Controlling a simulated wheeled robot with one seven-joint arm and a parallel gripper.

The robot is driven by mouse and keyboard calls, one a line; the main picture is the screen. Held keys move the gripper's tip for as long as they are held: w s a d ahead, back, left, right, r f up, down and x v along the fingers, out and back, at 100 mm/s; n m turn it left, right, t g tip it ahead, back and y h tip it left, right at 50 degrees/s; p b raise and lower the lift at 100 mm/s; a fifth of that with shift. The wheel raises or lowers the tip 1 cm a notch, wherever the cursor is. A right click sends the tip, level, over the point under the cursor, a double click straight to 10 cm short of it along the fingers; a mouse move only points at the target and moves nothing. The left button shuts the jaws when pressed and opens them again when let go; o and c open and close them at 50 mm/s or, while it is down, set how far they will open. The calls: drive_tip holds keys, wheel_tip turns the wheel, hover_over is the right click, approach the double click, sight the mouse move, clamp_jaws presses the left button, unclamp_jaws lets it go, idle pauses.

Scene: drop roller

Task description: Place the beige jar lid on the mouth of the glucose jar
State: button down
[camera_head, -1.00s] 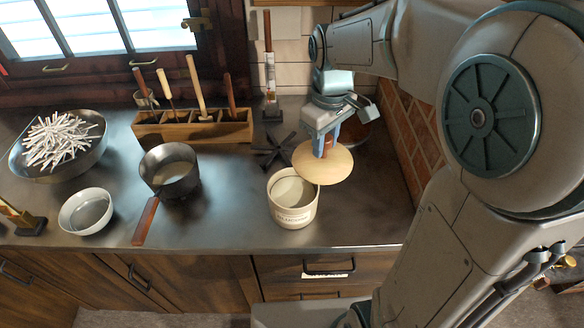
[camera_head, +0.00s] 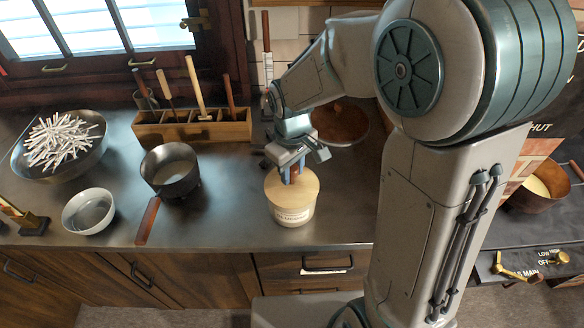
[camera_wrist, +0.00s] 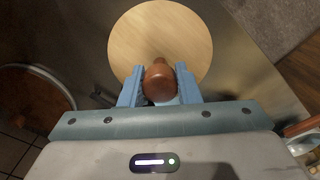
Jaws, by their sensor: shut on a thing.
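The beige jar lid (camera_head: 297,190) is a round wooden disc with a brown knob (camera_wrist: 159,82). In the head view it lies over the mouth of the cream glucose jar (camera_head: 292,215), looks about level and covers the opening. Whether it touches the rim all round cannot be told. My gripper (camera_head: 291,176) is above the lid, its blue fingers shut on the knob. In the wrist view the lid (camera_wrist: 160,38) fills the top centre, the knob sits between the fingertips (camera_wrist: 159,86), and the jar is hidden below.
A dark saucepan (camera_head: 170,170) with a wooden handle and a white bowl (camera_head: 88,211) stand to the left. A wooden tool rack (camera_head: 192,130) is behind. A brown round lid-like object (camera_head: 340,122) lies behind my gripper. The counter's front edge is close to the jar.

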drive_tip(key=shift+f, duration=0.3)
drive_tip(key=c, duration=1.1)
unclamp_jaws()
drive_tip(key=shift+r, duration=0.1)
drive_tip(key=shift+r, duration=0.15)
wheel_tip(320, 180, up, 12)
drive_tip(key=s+d+m+t, duration=0.1)
drive_tip(key=s+d+m, duration=0.1)
drive_tip(key=s+d, duration=0.2)
drive_tip(key=s+d+f+m+t, duration=0.1)
drive_tip(key=s+d+m, duration=0.2)
drive_tip(key=s+d, duration=0.1)
drive_tip(key=s+d+m+t, duration=0.1)
drive_tip(key=s+d+m, duration=0.2)
drive_tip(key=s+d, duration=0.1)
drive_tip(key=shift+s+f+t+b, duration=0.25)
drive_tip(key=shift+s+t+b, duration=0.05)
drive_tip(key=shift+s+b, duration=0.05)
